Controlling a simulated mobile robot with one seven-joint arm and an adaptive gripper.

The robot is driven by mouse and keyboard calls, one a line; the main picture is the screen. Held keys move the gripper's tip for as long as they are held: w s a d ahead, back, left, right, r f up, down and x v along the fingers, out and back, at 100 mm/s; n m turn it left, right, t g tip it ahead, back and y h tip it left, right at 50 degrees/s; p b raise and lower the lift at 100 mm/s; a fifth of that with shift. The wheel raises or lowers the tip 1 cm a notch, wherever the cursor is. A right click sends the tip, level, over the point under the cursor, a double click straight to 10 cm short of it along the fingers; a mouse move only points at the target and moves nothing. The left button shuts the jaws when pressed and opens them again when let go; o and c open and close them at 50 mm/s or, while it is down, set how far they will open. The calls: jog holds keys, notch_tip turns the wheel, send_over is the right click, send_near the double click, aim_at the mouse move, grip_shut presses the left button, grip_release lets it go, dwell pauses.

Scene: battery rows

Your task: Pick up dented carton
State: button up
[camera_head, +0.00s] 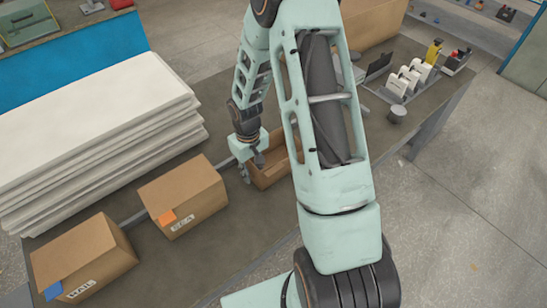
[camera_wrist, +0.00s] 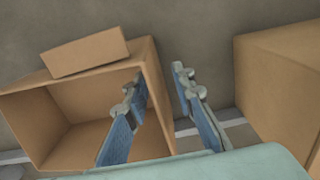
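An open brown carton (camera_head: 268,172) stands on the workbench, partly hidden behind my arm in the head view. In the wrist view the open carton (camera_wrist: 68,150) fills the left side, with its opening towards the camera and a flap (camera_wrist: 88,51) at its top edge. I cannot make out a clear dent. My gripper (camera_head: 247,166) is at the carton's left side in the head view. In the wrist view my gripper (camera_wrist: 160,82) is open, one finger over the opening and the other outside, with the carton's side wall between them. I cannot tell whether they touch it.
Two closed cartons, one with an orange label (camera_head: 183,196) and one with a blue label (camera_head: 82,262), stand to the left. A stack of white sheets (camera_head: 95,130) lies behind them. A tray of small parts (camera_head: 410,80) and a grey cup (camera_head: 397,113) are at right.

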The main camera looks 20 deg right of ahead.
jog(key=shift+f, duration=0.15)
grip_shut()
jog(key=shift+r, duration=0.2)
